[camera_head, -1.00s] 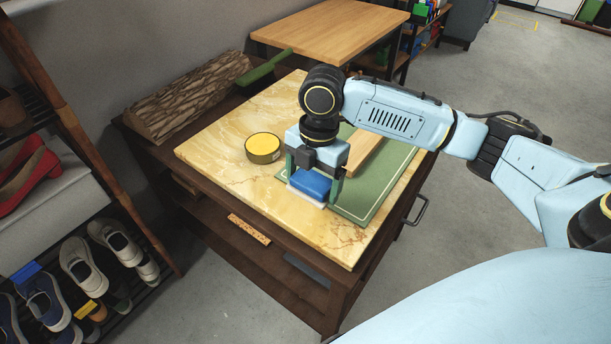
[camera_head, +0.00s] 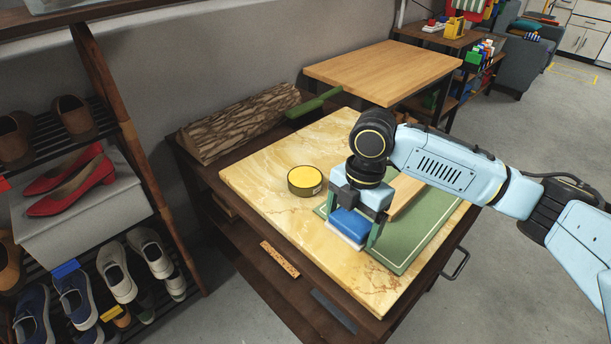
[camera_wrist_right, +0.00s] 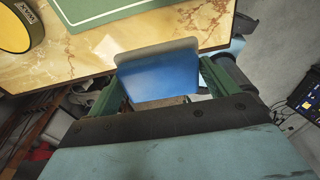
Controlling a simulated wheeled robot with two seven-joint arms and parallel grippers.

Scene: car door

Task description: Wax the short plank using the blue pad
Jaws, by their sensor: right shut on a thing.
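The blue pad (camera_head: 351,223) has a pale lower layer and is held between the green fingers of my right gripper (camera_head: 356,230), low over the marble-topped bench. It also shows in the right wrist view (camera_wrist_right: 158,77). A light wooden plank (camera_head: 407,197) lies on the green mat (camera_head: 420,238), partly hidden behind my right gripper and arm. A round tin with a yellow top (camera_head: 304,181) stands on the bench to the left of the gripper; it also shows in the wrist view (camera_wrist_right: 16,25). My left gripper is not in view.
The marble slab (camera_head: 262,178) covers the dark bench. A bark-covered log (camera_head: 240,127) and a green-handled tool (camera_head: 314,103) lie along its back edge. A shoe rack (camera_head: 95,190) stands at the left. A wooden table (camera_head: 382,70) stands behind.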

